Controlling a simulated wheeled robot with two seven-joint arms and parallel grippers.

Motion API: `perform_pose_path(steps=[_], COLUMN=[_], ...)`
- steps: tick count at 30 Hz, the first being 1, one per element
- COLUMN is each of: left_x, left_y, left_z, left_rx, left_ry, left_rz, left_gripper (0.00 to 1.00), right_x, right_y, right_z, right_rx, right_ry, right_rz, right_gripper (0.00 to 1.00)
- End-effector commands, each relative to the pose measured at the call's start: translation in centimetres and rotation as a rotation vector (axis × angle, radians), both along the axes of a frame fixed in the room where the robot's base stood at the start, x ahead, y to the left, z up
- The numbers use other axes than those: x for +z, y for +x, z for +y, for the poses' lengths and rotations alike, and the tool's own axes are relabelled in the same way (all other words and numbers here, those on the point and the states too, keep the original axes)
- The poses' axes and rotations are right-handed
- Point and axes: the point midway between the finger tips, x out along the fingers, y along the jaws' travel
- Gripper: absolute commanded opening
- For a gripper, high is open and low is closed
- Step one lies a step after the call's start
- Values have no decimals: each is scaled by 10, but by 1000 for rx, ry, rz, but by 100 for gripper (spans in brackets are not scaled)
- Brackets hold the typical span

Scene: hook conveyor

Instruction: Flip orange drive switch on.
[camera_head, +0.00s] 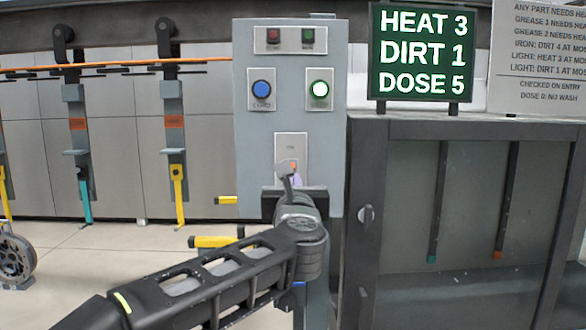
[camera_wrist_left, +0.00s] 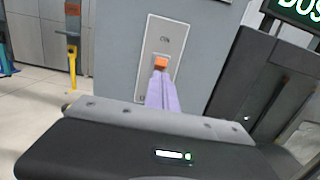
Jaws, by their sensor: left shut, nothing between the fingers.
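The orange drive switch (camera_head: 294,165) sits on a light switch plate (camera_head: 291,146) low on the grey control panel (camera_head: 247,140). The orange switch also shows in the left wrist view (camera_wrist_left: 161,63), in the middle of its plate, below the "ON" label. My left gripper (camera_head: 289,172) is shut and empty, with its tip at the lower part of the switch plate. In the left wrist view its purple finger (camera_wrist_left: 162,90) reaches up to just under the orange switch; I cannot tell whether they touch. My right gripper is not in view.
A green display (camera_head: 420,52) reads HEAT 3, DIRT 1, DOSE 5. A dark cabinet (camera_head: 400,130) stands right of the panel. Hooks (camera_head: 178,185) hang at left.

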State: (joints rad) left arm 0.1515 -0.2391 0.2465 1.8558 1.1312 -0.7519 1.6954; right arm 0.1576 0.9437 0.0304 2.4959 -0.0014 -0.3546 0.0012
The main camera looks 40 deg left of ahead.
Motion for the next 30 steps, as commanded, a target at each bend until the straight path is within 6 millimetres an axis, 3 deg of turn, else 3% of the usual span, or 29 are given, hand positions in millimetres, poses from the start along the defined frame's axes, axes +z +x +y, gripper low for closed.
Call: perform_pose_path(steps=[1, 10, 24, 30], left_x=[-8, -9, -13, -13], left_y=[1, -6, -58, -63], left_z=[1, -4, -43, -47], left_rx=[1, 1, 1, 1], left_ry=[0, 2, 1, 1], left_rz=[3, 0, 0, 2], left_gripper=[0, 0, 0, 0], right_x=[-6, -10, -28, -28], right_y=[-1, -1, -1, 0], right_z=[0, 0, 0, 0], right_rx=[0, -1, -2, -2], right_ry=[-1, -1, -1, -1], right_rz=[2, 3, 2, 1], right_gripper=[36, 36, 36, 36])
